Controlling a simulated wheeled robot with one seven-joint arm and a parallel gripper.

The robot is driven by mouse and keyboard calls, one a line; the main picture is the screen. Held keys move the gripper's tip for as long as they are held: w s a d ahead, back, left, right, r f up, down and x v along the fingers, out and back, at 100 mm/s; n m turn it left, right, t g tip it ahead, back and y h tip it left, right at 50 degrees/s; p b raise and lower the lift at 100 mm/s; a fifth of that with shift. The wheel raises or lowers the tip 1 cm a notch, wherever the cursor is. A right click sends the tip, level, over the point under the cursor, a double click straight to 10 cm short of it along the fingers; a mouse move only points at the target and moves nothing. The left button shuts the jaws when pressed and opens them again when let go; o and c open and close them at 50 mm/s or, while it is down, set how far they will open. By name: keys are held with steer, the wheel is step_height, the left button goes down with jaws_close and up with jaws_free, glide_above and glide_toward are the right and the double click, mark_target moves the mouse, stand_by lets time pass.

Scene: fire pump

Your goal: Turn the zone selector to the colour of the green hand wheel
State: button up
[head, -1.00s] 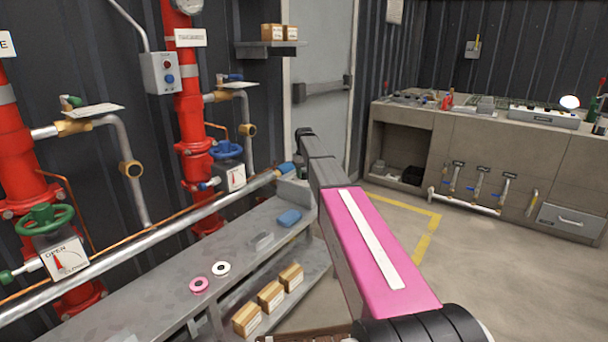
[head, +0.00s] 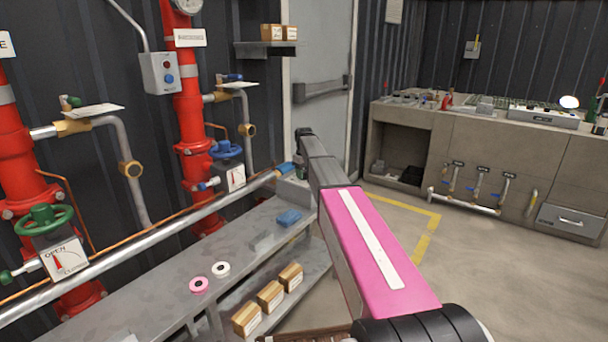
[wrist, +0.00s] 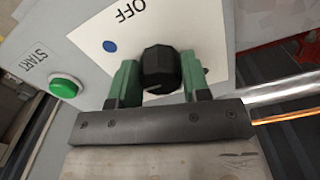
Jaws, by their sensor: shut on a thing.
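In the wrist view, my gripper (wrist: 160,82) has its two green fingers on either side of a black selector knob (wrist: 158,62) and is shut on it. The knob sits on a white plate (wrist: 190,35) with the word OFF and a blue dot (wrist: 110,46) left of the knob. Another dark mark is partly hidden by the right finger. I cannot tell clearly which mark the knob points to. In the head view, the green hand wheel (head: 45,219) is on the left red pipe, above an OPEN/CLOSED gauge plate (head: 64,259).
A green START button (wrist: 64,87) is left of the knob's plate. A blue hand wheel (head: 227,150) is on the second red pipe. A long silver pipe (head: 160,233) runs above a grey bench (head: 150,290) with tape rolls and a blue item. Open floor lies right of my arm.

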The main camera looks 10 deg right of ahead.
steer(key=o, duration=0.9)
steer(key=shift+o, duration=0.2)
step_height(320, 180, up, 11)
steer(key=shift+s+f, duration=0.1)
steer(key=shift+f, duration=0.05)
